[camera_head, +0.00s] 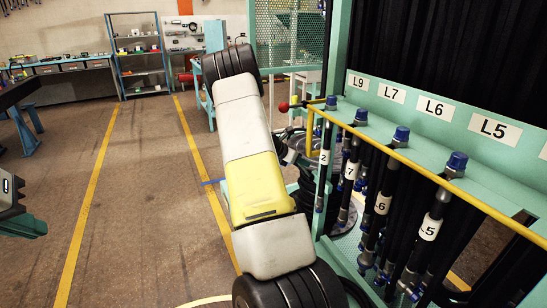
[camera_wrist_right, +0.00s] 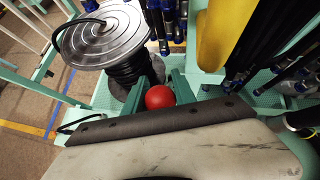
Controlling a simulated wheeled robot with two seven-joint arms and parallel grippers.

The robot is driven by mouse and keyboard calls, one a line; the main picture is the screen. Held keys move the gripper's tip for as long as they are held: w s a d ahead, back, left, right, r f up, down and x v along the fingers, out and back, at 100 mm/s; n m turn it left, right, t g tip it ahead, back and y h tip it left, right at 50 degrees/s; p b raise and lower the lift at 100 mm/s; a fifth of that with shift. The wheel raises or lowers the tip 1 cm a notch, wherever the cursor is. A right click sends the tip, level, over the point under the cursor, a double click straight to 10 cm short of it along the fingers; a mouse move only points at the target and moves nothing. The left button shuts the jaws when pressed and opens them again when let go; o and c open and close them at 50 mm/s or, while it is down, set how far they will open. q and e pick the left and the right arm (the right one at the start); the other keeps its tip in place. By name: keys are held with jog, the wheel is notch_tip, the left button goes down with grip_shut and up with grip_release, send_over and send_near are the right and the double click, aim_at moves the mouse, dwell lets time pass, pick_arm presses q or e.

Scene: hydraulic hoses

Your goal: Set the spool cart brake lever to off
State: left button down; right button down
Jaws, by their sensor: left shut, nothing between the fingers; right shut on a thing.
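My right gripper (camera_wrist_right: 158,88) is shut on a red ball knob (camera_wrist_right: 160,98) in the wrist view, with a teal finger on each side of it. I take the knob to be the brake lever's handle; its shaft and any on or off marking are hidden. The spool cart's silver-topped reel (camera_wrist_right: 103,35), with black hose wound below, stands just beyond the fingers. In the head view my right forearm hides most of the right gripper and the cart. A red knob (camera_head: 283,107) on a dark rod shows past the forearm. My left gripper (camera_head: 22,226) is shut and empty at the left edge.
A teal hose rack (camera_head: 490,185) with a yellow rail (camera_head: 420,170) and several labelled black hoses stands close on the right. Open floor (camera_head: 140,190) with yellow lines lies left of my forearm. A workbench (camera_head: 65,65) and shelves (camera_head: 140,50) stand at the back.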

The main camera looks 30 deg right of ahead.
jog(key=shift+s+d, duration=0.2)
jog(key=c, duration=1)
grip_release()
jog(key=shift+f, duration=0.1)
jog(key=shift+c, duration=0.2)
jog(key=shift+w, duration=0.1)
jog(key=shift+a+r, duration=0.35)
jog(key=shift+a, duration=0.15)
jog(key=v, duration=0.6)
jog(key=shift+a+r, duration=0.2)
jog(key=shift+a, duration=0.1)
